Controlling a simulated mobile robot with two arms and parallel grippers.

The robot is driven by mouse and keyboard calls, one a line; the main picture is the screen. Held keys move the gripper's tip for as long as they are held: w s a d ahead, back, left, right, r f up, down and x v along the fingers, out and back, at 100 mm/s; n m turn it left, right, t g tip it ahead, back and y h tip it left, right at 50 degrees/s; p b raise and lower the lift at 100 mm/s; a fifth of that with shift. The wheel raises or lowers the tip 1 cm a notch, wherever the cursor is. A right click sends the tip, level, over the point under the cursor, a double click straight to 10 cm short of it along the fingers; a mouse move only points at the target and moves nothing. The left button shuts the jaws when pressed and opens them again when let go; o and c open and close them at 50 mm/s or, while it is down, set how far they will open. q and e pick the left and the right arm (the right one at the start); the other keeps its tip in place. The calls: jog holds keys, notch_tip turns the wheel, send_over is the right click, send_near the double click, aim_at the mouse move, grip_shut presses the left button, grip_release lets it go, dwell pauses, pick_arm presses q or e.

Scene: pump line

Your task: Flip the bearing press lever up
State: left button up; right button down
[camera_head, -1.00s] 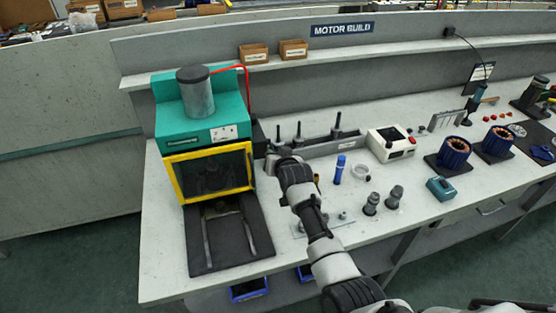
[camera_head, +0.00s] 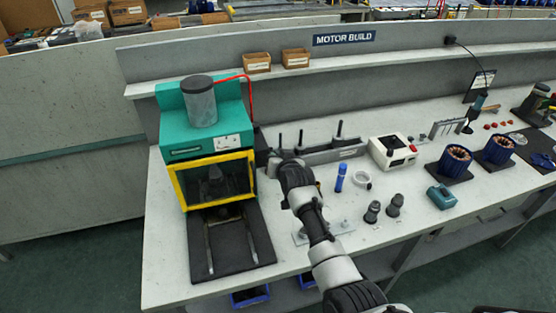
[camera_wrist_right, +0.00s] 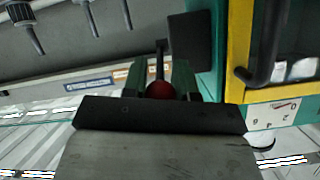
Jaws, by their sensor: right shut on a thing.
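The bearing press (camera_head: 212,118) is a teal machine with a grey cylinder on top and a yellow-framed window, at the left of the bench. Its lever (camera_wrist_right: 160,64) shows in the right wrist view as a thin dark rod with a red knob (camera_wrist_right: 160,91), beside a dark box on the press's side. My right gripper (camera_wrist_right: 159,80) is shut on the red knob, one finger on each side. In the head view my right gripper (camera_head: 274,160) is at the press's right side, where the wrist hides the lever. My left gripper is not in view.
A grey tray with upright tools (camera_head: 330,152) stands right behind my right wrist. A blue cylinder (camera_head: 341,178), two dark fittings (camera_head: 383,209) and a white control box (camera_head: 392,152) stand to the right. A black plate (camera_head: 230,246) lies before the press.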

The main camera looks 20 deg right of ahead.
jog(key=shift+w+r, duration=0.1)
jog(key=shift+r, duration=0.3)
jog(key=c, duration=1)
grip_release()
jog(key=shift+o, duration=0.6)
jog(key=shift+f, duration=0.25)
jog(key=b+v, duration=0.1)
jog(key=v, duration=1)
